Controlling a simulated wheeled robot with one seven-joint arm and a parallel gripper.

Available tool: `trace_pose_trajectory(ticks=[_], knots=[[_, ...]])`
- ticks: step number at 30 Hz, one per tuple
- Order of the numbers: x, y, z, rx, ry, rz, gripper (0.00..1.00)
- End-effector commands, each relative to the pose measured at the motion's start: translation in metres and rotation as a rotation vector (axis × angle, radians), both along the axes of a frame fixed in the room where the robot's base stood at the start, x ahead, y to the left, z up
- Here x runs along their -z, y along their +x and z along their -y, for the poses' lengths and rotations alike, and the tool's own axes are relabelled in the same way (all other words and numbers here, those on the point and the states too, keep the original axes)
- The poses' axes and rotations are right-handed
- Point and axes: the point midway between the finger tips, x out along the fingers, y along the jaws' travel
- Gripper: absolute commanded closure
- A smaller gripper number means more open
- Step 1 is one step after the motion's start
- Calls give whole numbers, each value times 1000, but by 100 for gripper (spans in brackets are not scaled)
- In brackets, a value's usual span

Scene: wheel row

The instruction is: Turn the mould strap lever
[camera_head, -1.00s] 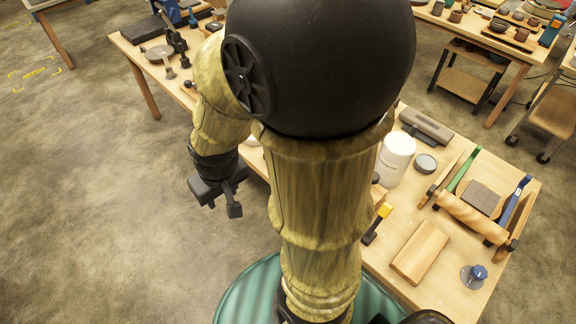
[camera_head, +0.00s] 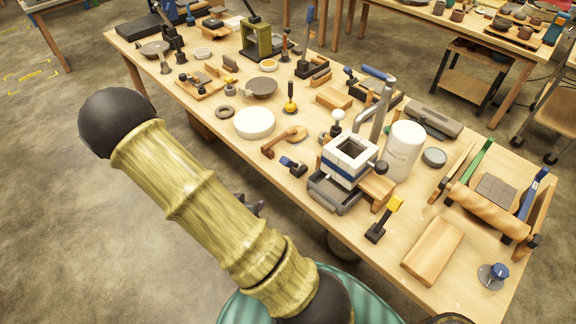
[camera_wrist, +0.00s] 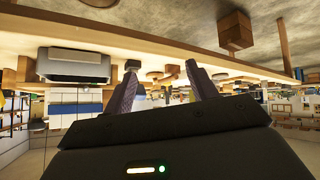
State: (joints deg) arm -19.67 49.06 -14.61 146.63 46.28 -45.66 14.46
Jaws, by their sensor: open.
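The white mould (camera_head: 345,160) with a blue strap band stands in a grey tray at the near table edge in the head view. A dark round knob (camera_head: 381,167) sits at its right side; I cannot tell for sure whether it is the strap lever. My gripper (camera_wrist: 162,68) is open, its two purple fingers apart with nothing held. In the head view only a dark part of it (camera_head: 250,204) shows behind my arm, off the table's near edge, left of the mould. In the upside-down wrist view, the mould (camera_wrist: 80,103) and grey tray (camera_wrist: 75,66) lie left of the fingers.
A blue-and-black clamp-like piece (camera_head: 292,163) lies left of the mould. A metal tap-like post (camera_head: 378,112) and a white canister (camera_head: 403,150) stand behind and right. A yellow-tipped tool (camera_head: 385,218) lies in front right. The floor left of the table is clear.

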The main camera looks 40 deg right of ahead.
Motion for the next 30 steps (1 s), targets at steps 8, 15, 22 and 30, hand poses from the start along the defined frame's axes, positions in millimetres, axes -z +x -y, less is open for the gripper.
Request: trace_pose_trajectory(ticks=[8,15,22,30], knots=[[25,-19,53,32,-479,168,43],[9,-24,61,-17,-717,270,43],[5,-24,61,-20,-728,277,43],[8,-20,67,-17,-726,277,43]])
